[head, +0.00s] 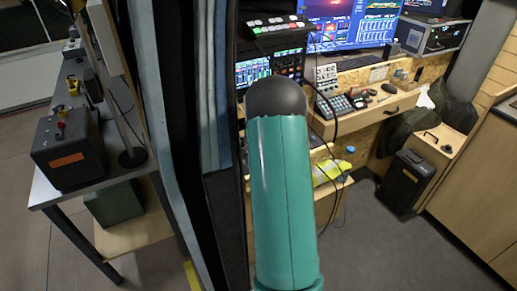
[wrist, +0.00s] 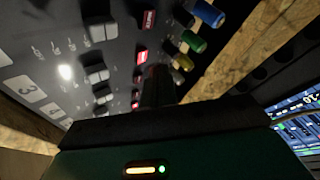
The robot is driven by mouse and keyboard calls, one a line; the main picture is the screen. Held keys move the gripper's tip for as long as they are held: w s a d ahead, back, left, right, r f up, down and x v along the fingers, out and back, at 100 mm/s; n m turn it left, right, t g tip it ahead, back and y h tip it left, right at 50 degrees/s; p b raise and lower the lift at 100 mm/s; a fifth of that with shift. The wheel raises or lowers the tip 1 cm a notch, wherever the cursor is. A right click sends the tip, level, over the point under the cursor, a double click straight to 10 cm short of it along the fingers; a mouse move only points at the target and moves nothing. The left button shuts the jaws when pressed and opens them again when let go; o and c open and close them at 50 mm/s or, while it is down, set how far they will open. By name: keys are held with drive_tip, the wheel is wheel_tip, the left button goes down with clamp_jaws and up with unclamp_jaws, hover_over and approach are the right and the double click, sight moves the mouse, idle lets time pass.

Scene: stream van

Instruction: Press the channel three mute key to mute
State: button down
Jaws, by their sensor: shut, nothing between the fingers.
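In the wrist view a dark channel panel (wrist: 75,30) fills the upper left. It carries pale grey keys (wrist: 97,73), small red keys (wrist: 141,56) and a row of blue, green, yellow and red knobs. A white label reading 3 (wrist: 25,88) is at its left. Which key belongs to channel three I cannot tell for sure. My gripper (wrist: 156,85) is shut and empty, its dark tip close to the red keys and the red knob. Whether it touches a key cannot be seen. In the head view my teal arm hides the gripper.
In the head view, a desk with monitors (head: 352,22), a video switcher (head: 275,27) and a small control panel (head: 335,104) stands beyond my arm. A dark curtain (head: 180,110) hangs to the left. Wooden strips border the panel.

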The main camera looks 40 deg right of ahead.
drive_tip(key=shift+r, duration=2.25)
